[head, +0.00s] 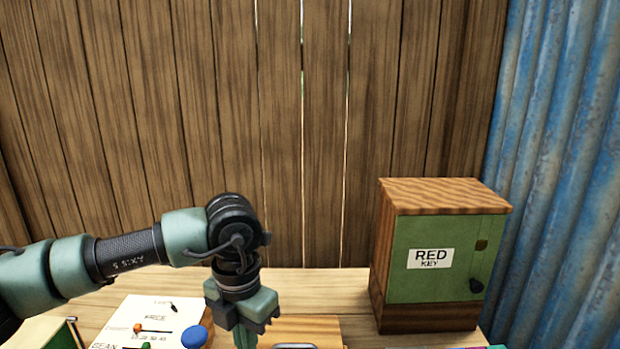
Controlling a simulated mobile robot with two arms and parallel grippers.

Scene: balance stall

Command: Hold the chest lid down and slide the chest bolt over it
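A light wooden surface (325,331), which looks like the top of the chest lid, shows at the bottom centre on the table. A grey metal bar (295,346) lies on it at the picture's lower edge; I cannot tell whether it is the bolt or a handle. My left gripper (245,340) points down just left of this wooden top. Its fingertips are cut off by the lower edge, so its opening and any contact with the lid are hidden. The rest of the chest is out of view. My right gripper is not in view.
A green-doored cabinet (430,272) labelled RED KEY stands at the back right. A white panel (130,312) with small coloured sliders and a blue knob (194,337) lies at left. A plank wall (250,120) closes the back; corrugated blue metal (560,170) stands right.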

